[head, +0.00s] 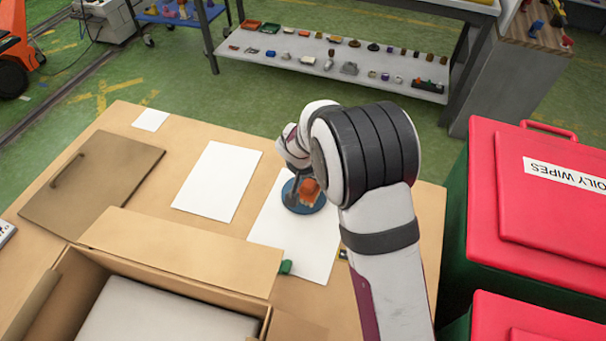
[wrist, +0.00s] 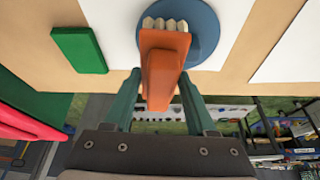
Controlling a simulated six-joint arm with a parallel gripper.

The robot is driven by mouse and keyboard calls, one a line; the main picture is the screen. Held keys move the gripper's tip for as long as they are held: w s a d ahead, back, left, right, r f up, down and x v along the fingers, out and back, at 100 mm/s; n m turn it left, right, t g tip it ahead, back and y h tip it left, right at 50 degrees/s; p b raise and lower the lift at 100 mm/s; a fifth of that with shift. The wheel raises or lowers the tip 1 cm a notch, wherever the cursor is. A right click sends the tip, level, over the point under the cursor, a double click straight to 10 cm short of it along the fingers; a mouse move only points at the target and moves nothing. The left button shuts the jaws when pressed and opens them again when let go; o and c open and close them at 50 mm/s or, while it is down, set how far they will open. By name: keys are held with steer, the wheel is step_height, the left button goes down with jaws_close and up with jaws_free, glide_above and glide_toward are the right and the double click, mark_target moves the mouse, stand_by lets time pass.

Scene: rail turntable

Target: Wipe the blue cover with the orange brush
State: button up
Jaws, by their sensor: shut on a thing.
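The blue cover (head: 291,205) is a round disc lying on a white sheet on the table. It also shows in the wrist view (wrist: 207,33), partly hidden by the brush. The orange brush (head: 309,191) is held over the cover, with its pale bristles (wrist: 165,24) at the cover's face. I cannot tell whether the bristles touch it. My gripper (wrist: 158,90) is shut on the orange brush body (wrist: 160,62), one finger on each side. In the head view my arm hides the right side of the cover area and most of the gripper.
A green block (wrist: 79,50) lies near the white sheet (head: 318,243). An open cardboard box (head: 180,265) stands at the front. A brown panel with a handle (head: 95,180) and another white sheet (head: 217,181) lie left. Red-lidded bins (head: 540,225) stand right of the table.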

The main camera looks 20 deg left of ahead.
steer(key=shift+s+a, duration=0.15)
steer(key=shift+a, duration=1.05)
steer(key=shift+s+a, duration=0.1)
steer(key=shift+a, duration=1.05)
steer(key=shift+w+d, duration=0.2)
steer(key=shift+d, duration=2.35)
step_height(320, 180, up, 8)
